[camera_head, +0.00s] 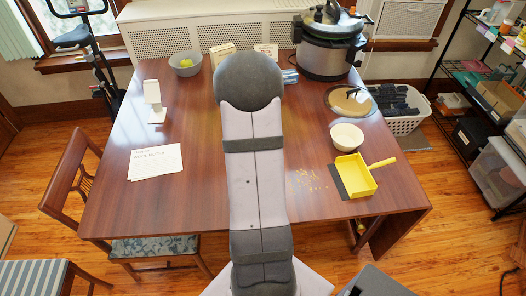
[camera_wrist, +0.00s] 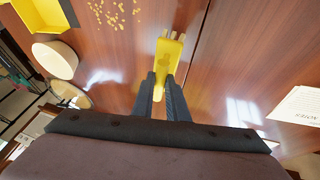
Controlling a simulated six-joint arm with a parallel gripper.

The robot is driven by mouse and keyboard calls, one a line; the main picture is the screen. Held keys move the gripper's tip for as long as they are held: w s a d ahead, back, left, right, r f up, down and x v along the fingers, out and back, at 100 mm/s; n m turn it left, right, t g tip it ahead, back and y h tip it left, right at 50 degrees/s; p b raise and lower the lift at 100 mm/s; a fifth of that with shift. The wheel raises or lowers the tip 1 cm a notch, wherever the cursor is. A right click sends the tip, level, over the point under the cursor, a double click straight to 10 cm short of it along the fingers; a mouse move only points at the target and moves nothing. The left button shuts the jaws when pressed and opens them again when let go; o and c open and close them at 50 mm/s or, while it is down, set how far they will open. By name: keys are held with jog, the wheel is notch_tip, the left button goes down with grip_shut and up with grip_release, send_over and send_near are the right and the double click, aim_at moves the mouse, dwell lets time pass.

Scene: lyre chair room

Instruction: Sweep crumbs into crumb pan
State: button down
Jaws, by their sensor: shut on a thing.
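My gripper (camera_wrist: 161,79) is shut on a yellow brush (camera_wrist: 168,57) with pale bristles at its far end, seen in the wrist view. The brush is over the wooden table; I cannot tell if its bristles touch it. In the head view my arm hides gripper and brush. The yellow crumb pan (camera_head: 358,176) lies on the table at right, its dark lip to the left and handle to the right. Its edge also shows in the wrist view (camera_wrist: 42,14). Yellow crumbs (camera_head: 307,181) lie scattered left of the pan; they also show in the wrist view (camera_wrist: 112,14), apart from the brush.
A cream bowl (camera_head: 346,136) stands just behind the pan, with a glass lid (camera_head: 350,101) and a large pot (camera_head: 330,52) farther back. White papers (camera_head: 155,162) and a white stand (camera_head: 154,102) are at left. A grey bowl (camera_head: 185,64) is at back left.

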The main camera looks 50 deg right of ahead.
notch_tip(320, 180, up, 5)
jog(key=shift+f+p, duration=0.1)
jog(key=shift+p, duration=0.25)
jog(key=shift+s+d+f+b, duration=0.15)
jog(key=shift+s+d+b, duration=0.15)
jog(key=s+f+m+b, duration=0.1)
jog(key=s+f+b, duration=0.2)
jog(key=s, duration=0.5)
jog(key=shift+n, duration=0.8)
jog(key=shift+w+a+f+b, duration=0.15)
jog(key=shift+a+f+b, duration=0.15)
jog(key=shift+f+b, duration=0.65)
jog(key=shift+w+a+f+b, duration=0.15)
jog(key=shift+a+f+b, duration=0.2)
jog(key=shift+f+b, duration=0.6)
jog(key=shift+w+a+f+b, duration=0.15)
jog(key=shift+a+f+b, duration=0.25)
jog(key=shift+f, duration=0.9)
jog(key=shift+d+f+b, duration=0.1)
jog(key=shift+f+b, duration=0.1)
jog(key=shift+b, duration=0.1)
jog(key=shift+s+d+r, duration=0.1)
